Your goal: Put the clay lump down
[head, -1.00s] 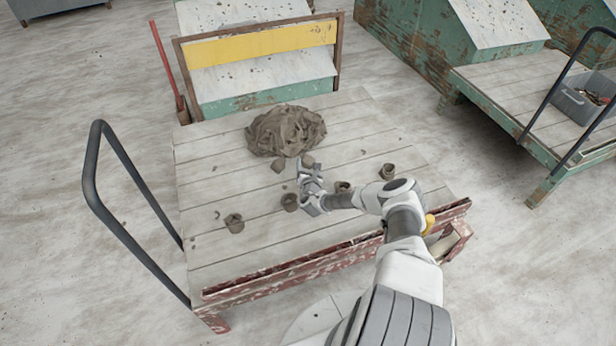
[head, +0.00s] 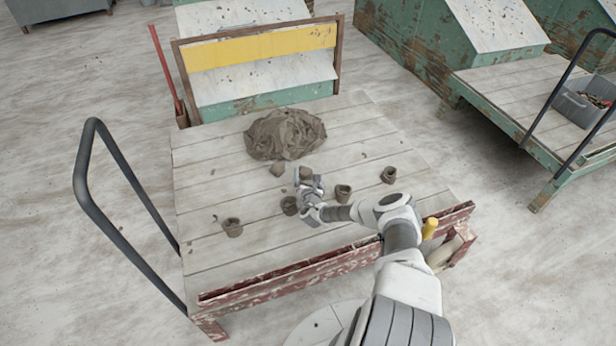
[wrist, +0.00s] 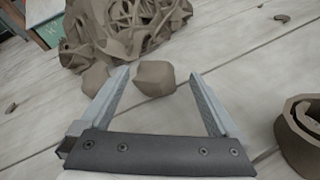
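A brown clay lump (wrist: 155,78) sits between my fingertips in the wrist view, close to the left finger and well clear of the right one. It appears to rest on the cart's boards. My gripper (wrist: 162,76) is open around it. In the head view my gripper (head: 310,181) is low over the cart's middle, and the lump (head: 305,172) is partly hidden by it. A second lump (head: 278,168) lies just to the left; it also shows in the wrist view (wrist: 95,79), outside the left finger.
A large clay heap (head: 286,134) lies behind the lumps on the plank cart (head: 220,265). The boards at far left are mostly clear.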

